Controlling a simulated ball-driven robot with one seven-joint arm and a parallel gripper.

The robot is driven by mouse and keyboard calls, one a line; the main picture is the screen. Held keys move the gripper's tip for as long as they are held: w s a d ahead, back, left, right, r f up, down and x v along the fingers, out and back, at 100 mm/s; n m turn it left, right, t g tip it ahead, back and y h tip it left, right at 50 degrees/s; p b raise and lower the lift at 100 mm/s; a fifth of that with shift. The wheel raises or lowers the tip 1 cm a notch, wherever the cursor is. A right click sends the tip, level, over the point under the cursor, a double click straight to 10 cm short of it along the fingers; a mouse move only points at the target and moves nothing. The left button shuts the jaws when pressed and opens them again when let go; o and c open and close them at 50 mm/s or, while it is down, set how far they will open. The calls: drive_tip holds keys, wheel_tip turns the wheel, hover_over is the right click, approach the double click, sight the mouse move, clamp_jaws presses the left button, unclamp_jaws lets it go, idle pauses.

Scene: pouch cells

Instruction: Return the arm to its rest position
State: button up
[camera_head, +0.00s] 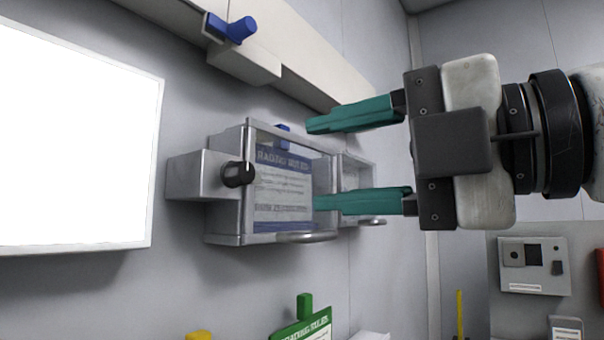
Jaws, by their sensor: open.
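My gripper (338,162) comes in from the right with its two teal fingers spread wide apart, one above the other. It is open and nothing shows between the fingers. The fingertips overlap the right part of a clear-fronted wall case (226,222) in the picture; I cannot tell whether they touch it. Behind the clear front is a white sheet with a blue heading (283,190) and printed text.
A black knob (238,173) sits on the case's left side. Above are a blue peg (235,29) and a pale wall rail (320,65). A bright panel (75,140) is at left. A green tag (305,325) is below, and a grey control box (533,265) lower right.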

drive_tip(key=shift+s+d, duration=0.25)
drive_tip(key=shift+d, duration=0.05)
idle(0.4)
drive_tip(key=w+d+f+m+t+h, duration=0.3)
drive_tip(key=w+d+f+m, duration=0.5)
drive_tip(key=w+f+m, duration=0.4)
drive_tip(key=d+f+m+g+h, duration=0.1)
drive_tip(key=d+f+m+h, duration=0.15)
drive_tip(key=f, duration=0.65)
drive_tip(key=d+f+m+h, duration=0.1)
drive_tip(key=f+m, duration=0.3)
drive_tip(key=f, duration=0.5)
drive_tip(key=d+f+m+g+h, duration=0.1)
drive_tip(key=d+f+m+h, duration=0.15)
drive_tip(key=f, duration=0.65)
drive_tip(key=s+d+f+m+g+h, duration=0.1)
drive_tip(key=s+f+m+g, duration=0.3)
drive_tip(key=f, duration=0.6)
drive_tip(key=s+d+f+m+g+h, duration=0.1)
drive_tip(key=s+d+f, duration=0.1)
drive_tip(key=s+f, duration=0.6)
drive_tip(key=s+d+f+m+g+h, duration=0.1)
drive_tip(key=s+d+f+m+g, duration=0.1)
drive_tip(key=s+f, duration=0.6)
drive_tip(key=s+d+f+m+g+h, duration=0.2)
drive_tip(key=s+d+f+g, duration=0.1)
drive_tip(key=s+f, duration=0.6)
drive_tip(key=s+g, duration=0.1)
drive_tip(key=s, duration=0.1)
drive_tip(key=shift+s+m, duration=0.4)
